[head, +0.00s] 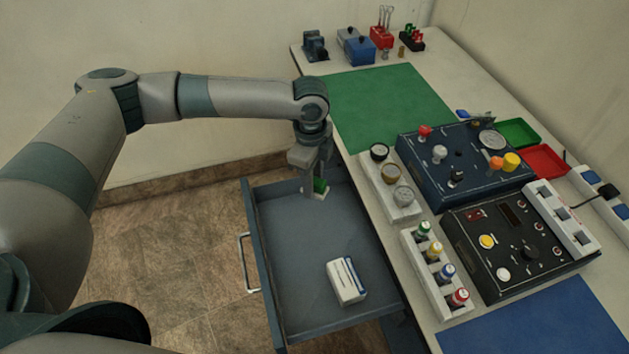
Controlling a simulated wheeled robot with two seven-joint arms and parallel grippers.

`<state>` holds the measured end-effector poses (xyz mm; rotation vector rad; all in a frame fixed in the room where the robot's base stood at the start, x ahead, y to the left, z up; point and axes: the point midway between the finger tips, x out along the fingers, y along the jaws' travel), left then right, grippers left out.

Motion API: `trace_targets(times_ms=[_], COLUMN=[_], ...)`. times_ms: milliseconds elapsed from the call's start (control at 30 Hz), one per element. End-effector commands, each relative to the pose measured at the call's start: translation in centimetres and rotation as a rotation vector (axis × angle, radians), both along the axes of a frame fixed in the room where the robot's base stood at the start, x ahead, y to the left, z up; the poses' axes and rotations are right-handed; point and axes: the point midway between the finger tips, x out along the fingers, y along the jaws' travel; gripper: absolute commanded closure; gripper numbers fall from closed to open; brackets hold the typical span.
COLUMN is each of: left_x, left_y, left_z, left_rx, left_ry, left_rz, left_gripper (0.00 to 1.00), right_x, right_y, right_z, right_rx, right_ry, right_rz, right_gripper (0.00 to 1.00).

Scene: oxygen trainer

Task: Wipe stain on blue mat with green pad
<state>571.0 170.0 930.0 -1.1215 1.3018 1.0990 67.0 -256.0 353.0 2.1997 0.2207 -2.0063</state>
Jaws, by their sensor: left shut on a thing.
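My left gripper (316,186) is over the far end of the open drawer (300,230), pointing down. It is shut on the green pad (320,187), a small green block with a pale underside. I cannot tell whether the pad touches the drawer floor. The blue mat (540,325) lies on the table at the lower right, cut off by the picture edge. No stain shows on the visible part of it. My right gripper is not in view.
A white and blue box (346,281) lies in the drawer. On the table are a green mat (390,105), a gauge block (391,183), a rack of coloured bottles (437,273), a blue control panel (465,165) and a black control panel (515,240). Red and green trays (543,161) stand beyond.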

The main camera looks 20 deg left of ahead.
Motion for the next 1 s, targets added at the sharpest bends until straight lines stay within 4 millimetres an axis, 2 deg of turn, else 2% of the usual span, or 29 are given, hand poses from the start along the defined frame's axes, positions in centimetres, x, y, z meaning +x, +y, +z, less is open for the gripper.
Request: trace_targets(times_ms=[333,700,1000], left_x=[-1.4,-3.9,-6.0], left_y=[0.7,1.9,3.0], left_z=[5.6,11.1,14.3], left_rx=[0.001,0.016,0.028], left_ry=[0.019,0.028,0.02], left_rz=[0.585,1.197,1.592], left_gripper=[0.87,0.87,0.87], right_x=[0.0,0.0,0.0], right_y=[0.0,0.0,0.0], right_z=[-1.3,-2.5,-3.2], right_rx=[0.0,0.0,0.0], right_ry=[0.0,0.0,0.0], right_rz=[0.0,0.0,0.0], right_gripper=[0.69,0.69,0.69])
